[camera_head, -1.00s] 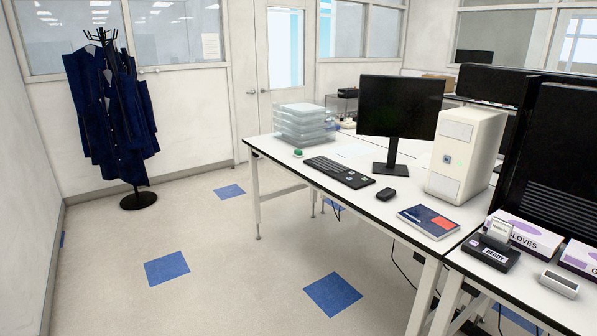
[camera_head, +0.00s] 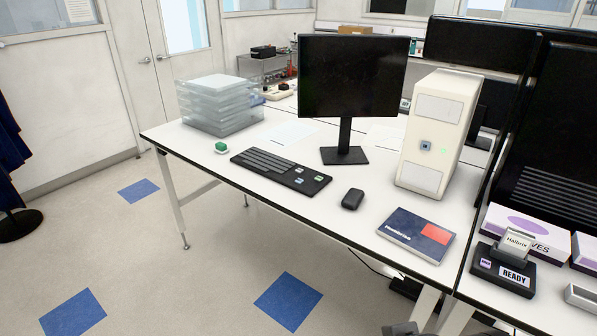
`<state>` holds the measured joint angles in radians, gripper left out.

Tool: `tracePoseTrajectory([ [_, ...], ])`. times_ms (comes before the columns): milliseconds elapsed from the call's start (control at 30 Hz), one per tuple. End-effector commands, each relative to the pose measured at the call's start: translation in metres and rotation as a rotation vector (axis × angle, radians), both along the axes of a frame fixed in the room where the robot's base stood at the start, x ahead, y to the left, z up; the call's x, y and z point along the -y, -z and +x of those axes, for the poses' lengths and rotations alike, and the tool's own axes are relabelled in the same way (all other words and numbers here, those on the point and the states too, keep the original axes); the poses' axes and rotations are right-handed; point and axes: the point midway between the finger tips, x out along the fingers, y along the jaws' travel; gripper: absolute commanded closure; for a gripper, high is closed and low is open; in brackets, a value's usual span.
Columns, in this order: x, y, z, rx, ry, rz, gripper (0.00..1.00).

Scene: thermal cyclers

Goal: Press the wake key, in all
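A black keyboard (camera_head: 265,163) lies on the white desk (camera_head: 240,205) in front of a dark monitor (camera_head: 352,78). Several keys at its right end carry small pale or coloured markings, too small to read, so I cannot tell which is the wake key. The monitor screen is black. The fingers of my gripper do not show; only a grey piece cut off at the bottom edge may be part of my arm.
A black mouse (camera_head: 353,199) and a dark blue book (camera_head: 417,234) lie right of the keyboard. Clear stacked trays (camera_head: 220,104) and a small green-topped object (camera_head: 221,147) are to its left. A label device reading READY (camera_head: 503,271) stands right. Open floor lies before the desk.

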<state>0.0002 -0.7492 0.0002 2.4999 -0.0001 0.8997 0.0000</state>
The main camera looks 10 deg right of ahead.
Motion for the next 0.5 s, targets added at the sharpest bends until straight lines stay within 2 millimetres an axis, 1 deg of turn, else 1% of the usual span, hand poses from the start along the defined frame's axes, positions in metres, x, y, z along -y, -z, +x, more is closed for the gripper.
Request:
tracePoseTrajectory([
  [200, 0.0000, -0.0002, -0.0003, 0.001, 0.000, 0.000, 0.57],
  [267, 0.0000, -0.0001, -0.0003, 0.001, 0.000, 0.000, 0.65],
  [400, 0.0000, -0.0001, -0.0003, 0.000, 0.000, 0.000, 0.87],
  [500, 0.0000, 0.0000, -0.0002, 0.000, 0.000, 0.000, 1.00],
])
